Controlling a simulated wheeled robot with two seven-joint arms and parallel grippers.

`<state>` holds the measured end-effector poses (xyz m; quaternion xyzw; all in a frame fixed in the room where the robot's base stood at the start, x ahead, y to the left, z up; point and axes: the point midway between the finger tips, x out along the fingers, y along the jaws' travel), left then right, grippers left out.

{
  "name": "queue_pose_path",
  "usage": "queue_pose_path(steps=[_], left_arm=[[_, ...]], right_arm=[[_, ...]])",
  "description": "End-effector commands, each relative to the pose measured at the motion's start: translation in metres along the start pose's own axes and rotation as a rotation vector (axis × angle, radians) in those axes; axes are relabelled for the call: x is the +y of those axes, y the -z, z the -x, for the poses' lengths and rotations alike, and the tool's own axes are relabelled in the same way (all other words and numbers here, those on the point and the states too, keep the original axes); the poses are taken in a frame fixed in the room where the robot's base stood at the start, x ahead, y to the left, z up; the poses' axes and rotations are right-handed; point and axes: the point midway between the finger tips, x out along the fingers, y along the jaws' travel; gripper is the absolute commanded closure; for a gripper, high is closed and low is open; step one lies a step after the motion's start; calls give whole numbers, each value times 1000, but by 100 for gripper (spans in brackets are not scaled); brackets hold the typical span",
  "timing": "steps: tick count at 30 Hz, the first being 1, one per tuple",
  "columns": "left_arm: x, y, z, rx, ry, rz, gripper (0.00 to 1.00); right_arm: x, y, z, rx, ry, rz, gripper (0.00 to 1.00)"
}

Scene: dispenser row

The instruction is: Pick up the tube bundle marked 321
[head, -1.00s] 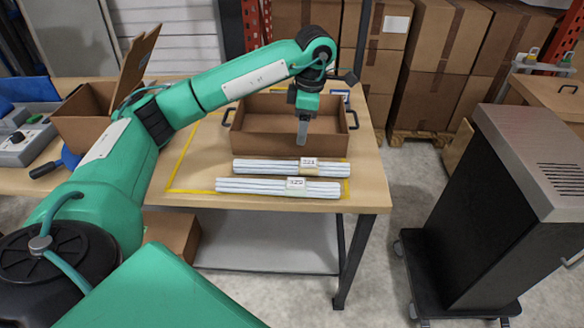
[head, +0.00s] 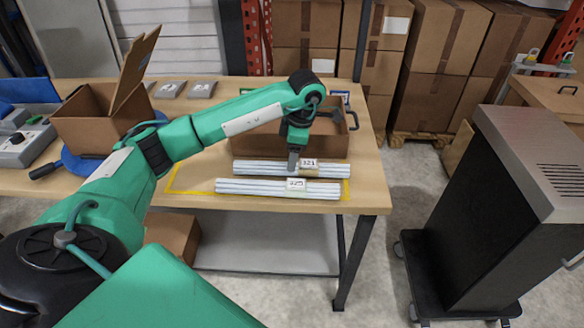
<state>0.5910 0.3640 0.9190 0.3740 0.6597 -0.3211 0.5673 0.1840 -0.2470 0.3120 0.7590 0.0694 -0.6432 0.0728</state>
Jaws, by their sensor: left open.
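The tube bundle marked 321 (head: 255,168) lies on the wooden table, in front of the brown tray. Its label (head: 308,164) faces up near its right half. A second, similar tube bundle (head: 250,187) lies just in front of it, with a label (head: 295,184) that looks like 325 or 329. My left gripper (head: 293,166) points down at the 321 bundle, just left of its label. It is open. I cannot tell whether the fingers touch the tubes or straddle them. My right gripper is not in view.
The brown tray (head: 339,146) with dark handles stands behind the bundles, partly hidden by my left arm. An open cardboard box (head: 85,133) is at the left. Yellow tape (head: 185,190) marks the table. A black cabinet (head: 480,200) stands at the right.

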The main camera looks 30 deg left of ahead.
Motion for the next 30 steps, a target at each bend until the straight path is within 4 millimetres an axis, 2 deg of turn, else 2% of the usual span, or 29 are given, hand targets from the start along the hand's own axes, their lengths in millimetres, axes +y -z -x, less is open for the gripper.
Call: queue_pose_path(steps=[1, 3, 7, 16, 24, 30], left_arm=[[-1, -1, -7, 1, 4, -1, 39], [-2, -3, -16, 1, 4, -1, 39], [-1, -3, -32, 1, 2, 1, 39], [-1, -3, -37, -1, 0, 1, 39], [-1, -3, -37, -1, 0, 1, 90], [-1, -3, -36, -1, 0, 1, 90]], right_arm=[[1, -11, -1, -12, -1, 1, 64], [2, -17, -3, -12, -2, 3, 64], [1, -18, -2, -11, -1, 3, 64], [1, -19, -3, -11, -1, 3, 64], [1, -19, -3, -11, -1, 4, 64], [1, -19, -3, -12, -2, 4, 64]])
